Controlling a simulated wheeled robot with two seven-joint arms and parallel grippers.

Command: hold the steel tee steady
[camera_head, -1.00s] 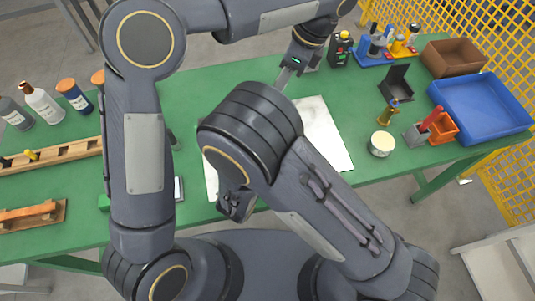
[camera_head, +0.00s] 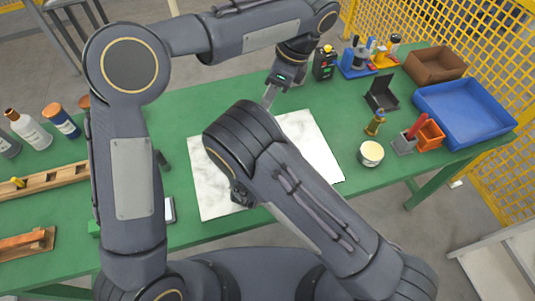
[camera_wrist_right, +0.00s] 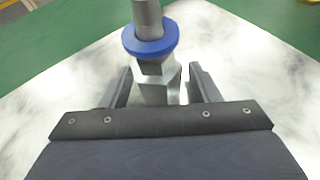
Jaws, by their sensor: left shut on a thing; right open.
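The steel tee, as I take it, is a grey metal fitting with a hexagonal body (camera_wrist_right: 157,82), a blue ring (camera_wrist_right: 150,38) and a round stem in the right wrist view. My right gripper (camera_wrist_right: 160,70) is open, with a finger on each side of the hexagonal body and visible gaps. In the head view my right arm hides this fitting and the right fingertips. My left gripper (camera_head: 269,95) is at the far edge of the white mat, pointing down. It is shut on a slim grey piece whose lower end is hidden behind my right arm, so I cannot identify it.
The marbled white mat (camera_head: 310,140) lies on the green table (camera_head: 200,105). To its right are a cream tub (camera_head: 371,153), a brass fitting (camera_head: 375,122), a blue tray (camera_head: 465,110) and a brown bin (camera_head: 434,64). Bottles and a wooden rack (camera_head: 50,180) are left.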

